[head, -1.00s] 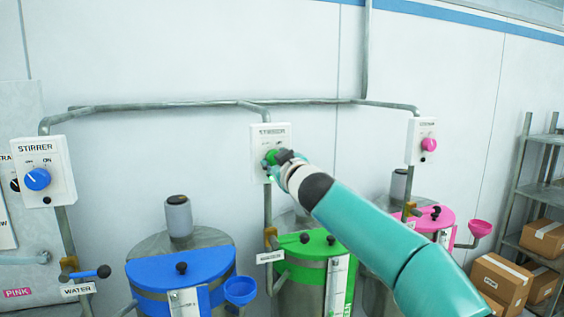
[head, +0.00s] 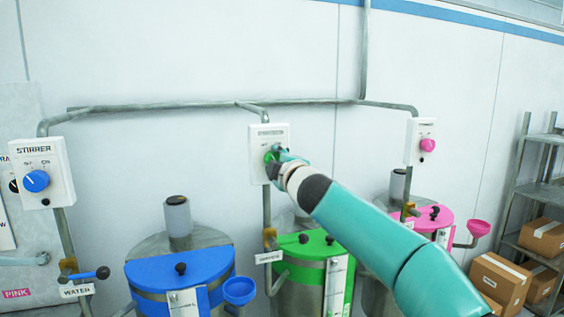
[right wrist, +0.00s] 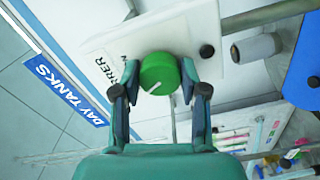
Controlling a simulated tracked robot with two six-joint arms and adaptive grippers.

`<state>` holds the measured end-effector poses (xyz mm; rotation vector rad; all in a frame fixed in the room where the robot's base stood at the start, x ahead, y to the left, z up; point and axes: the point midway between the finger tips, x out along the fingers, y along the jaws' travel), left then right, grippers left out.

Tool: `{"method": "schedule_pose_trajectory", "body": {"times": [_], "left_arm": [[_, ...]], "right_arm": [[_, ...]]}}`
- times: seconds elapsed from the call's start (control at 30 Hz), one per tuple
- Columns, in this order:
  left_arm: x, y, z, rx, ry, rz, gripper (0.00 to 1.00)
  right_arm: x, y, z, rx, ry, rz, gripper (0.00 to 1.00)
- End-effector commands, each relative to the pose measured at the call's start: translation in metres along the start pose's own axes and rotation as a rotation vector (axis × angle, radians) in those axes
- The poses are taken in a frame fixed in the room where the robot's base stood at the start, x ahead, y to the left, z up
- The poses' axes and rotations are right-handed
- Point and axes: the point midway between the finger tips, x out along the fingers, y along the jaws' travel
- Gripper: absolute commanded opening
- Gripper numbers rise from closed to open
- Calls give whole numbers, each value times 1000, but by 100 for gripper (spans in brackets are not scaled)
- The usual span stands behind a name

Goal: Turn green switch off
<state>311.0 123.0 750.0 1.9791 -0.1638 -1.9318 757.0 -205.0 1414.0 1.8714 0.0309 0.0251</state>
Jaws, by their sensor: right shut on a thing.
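The green switch (right wrist: 160,74) is a round knob with a white pointer line, on a white stirrer box (head: 284,135) on the wall. In the right wrist view my right gripper (right wrist: 160,88) has one finger on each side of the knob and is shut on it. In the head view the gripper (head: 273,162) covers part of the knob (head: 268,157), and the box's lettering is too small to read well. My left gripper is in neither view.
A blue switch (head: 36,181) is on the left box and a pink switch (head: 427,145) on the right box. Blue (head: 180,266), green (head: 312,246) and pink (head: 428,218) lidded drums stand below. Boxes (head: 499,281) and a shelf are at the right.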

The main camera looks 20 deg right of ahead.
Motion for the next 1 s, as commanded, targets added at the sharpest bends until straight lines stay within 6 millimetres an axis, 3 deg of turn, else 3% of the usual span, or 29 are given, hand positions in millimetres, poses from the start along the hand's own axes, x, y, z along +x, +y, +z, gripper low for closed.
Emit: {"method": "schedule_pose_trajectory", "body": {"times": [0.03, 0.6, 0.63, 0.77, 1.0], "left_arm": [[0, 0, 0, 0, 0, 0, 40], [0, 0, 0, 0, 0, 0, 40], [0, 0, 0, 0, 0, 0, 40], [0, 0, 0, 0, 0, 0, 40], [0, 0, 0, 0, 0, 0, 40]], "right_arm": [[2, -7, -1, -15, 0, -12, 8], [2, -9, -1, -57, 1, -15, 8], [2, -9, -1, -57, 0, -15, 45], [2, -8, -1, -56, 1, -13, 66], [1, -4, 0, -54, 0, -7, 68]]}}
